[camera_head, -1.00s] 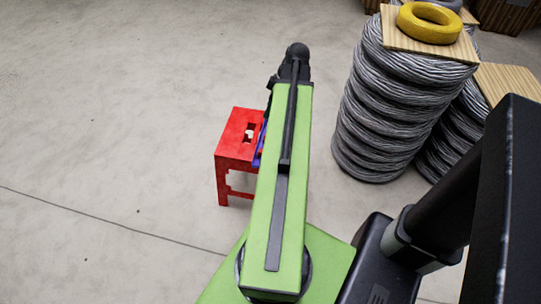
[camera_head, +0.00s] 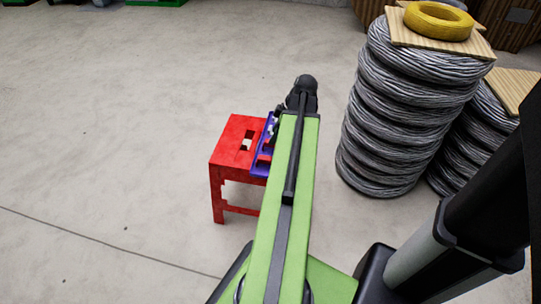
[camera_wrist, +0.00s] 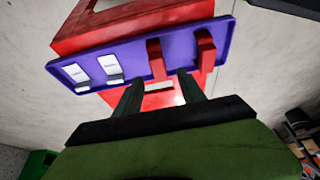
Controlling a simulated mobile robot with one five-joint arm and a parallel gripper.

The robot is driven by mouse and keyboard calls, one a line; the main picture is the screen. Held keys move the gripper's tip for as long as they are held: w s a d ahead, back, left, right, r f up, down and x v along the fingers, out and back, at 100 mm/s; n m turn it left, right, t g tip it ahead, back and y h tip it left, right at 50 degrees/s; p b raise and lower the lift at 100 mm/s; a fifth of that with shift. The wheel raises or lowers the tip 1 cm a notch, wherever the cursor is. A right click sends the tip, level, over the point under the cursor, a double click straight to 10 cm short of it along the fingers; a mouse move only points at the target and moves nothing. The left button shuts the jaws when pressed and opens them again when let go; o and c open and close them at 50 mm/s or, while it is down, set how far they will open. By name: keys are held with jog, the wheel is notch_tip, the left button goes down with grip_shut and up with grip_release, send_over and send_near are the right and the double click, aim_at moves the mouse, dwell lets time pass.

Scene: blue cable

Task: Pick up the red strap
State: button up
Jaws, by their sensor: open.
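In the wrist view, two red strap-like pieces lie on a purple tray: one (camera_wrist: 156,62) near the middle and one (camera_wrist: 206,50) to its right. My gripper (camera_wrist: 161,82) is open and empty. Its two dark fingers point at the tray's near edge, with the middle red piece in line with the gap between them. I cannot tell whether the fingers touch the tray.
The tray sits on a red stool (camera_head: 232,155). Two white-labelled items (camera_wrist: 76,72) (camera_wrist: 112,65) lie on the tray's left part. Tall grey cable coils (camera_head: 375,140), topped by a yellow coil (camera_head: 438,20), stand to the right. The floor at left is clear.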

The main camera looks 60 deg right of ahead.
jog(key=shift+w+f, duration=0.1)
jog(key=shift+f, duration=0.2)
jog(key=b+x, duration=0.3)
jog(key=s+b+x, duration=0.1)
jog(key=x, duration=0.1)
jog(key=shift+d+f+b, duration=0.15)
jog(key=shift+b, duration=0.2)
jog(key=shift+w+f, duration=0.25)
jog(key=shift+r, duration=0.2)
grip_shut()
